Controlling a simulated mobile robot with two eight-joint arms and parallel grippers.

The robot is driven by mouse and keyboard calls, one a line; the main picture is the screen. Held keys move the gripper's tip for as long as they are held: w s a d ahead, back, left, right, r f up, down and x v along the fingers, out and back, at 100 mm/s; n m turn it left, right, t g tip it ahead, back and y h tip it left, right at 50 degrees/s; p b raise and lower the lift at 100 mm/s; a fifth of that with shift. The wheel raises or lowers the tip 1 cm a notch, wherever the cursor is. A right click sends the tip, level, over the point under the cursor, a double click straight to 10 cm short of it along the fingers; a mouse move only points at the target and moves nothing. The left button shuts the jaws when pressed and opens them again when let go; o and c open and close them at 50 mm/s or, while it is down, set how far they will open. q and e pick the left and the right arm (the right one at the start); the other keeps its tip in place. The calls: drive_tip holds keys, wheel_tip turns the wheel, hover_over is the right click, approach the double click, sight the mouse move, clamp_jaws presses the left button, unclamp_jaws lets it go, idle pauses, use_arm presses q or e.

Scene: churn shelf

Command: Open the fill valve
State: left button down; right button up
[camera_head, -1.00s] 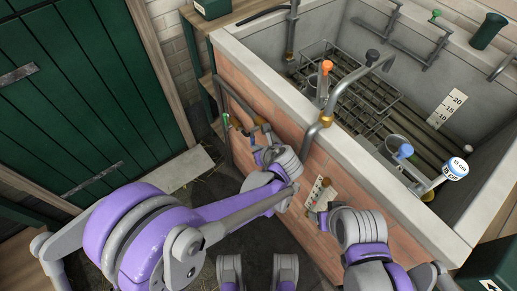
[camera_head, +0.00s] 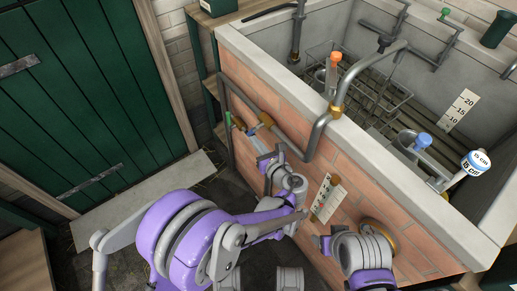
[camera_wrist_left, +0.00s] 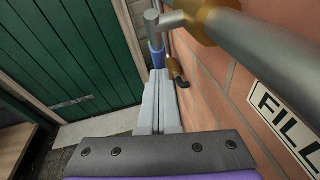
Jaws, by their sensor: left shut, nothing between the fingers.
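The fill valve has a brass body (camera_wrist_left: 208,18) on a grey pipe, high in the left wrist view. A grey lever with a blue grip (camera_wrist_left: 157,58) hangs from it, and a FILL label (camera_wrist_left: 285,115) is on the brick beside it. My right gripper (camera_head: 320,243) is by the wall.
A small brass tap (camera_wrist_left: 178,72) is close right of my left fingers. A marked plate (camera_head: 327,197) is on the brick wall. The stone basin (camera_head: 365,150) stands above; open floor lies left.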

sight(249, 134)
use_arm(q)
drive_tip(key=shift+w+a+r+t, duration=0.2)
drive_tip(key=shift+w+a, duration=0.35)
drive_tip(key=shift+w, duration=0.15)
drive_tip(key=shift+w+a+r+t, duration=0.2)
drive_tip(key=shift+w+a, duration=0.3)
drive_tip(key=shift+w, duration=0.2)
drive_tip(key=shift+w+a+r, duration=0.45)
drive_tip(key=shift+w+r, duration=0.15)
drive_tip(key=shift+w, duration=0.05)
idle(0.5)
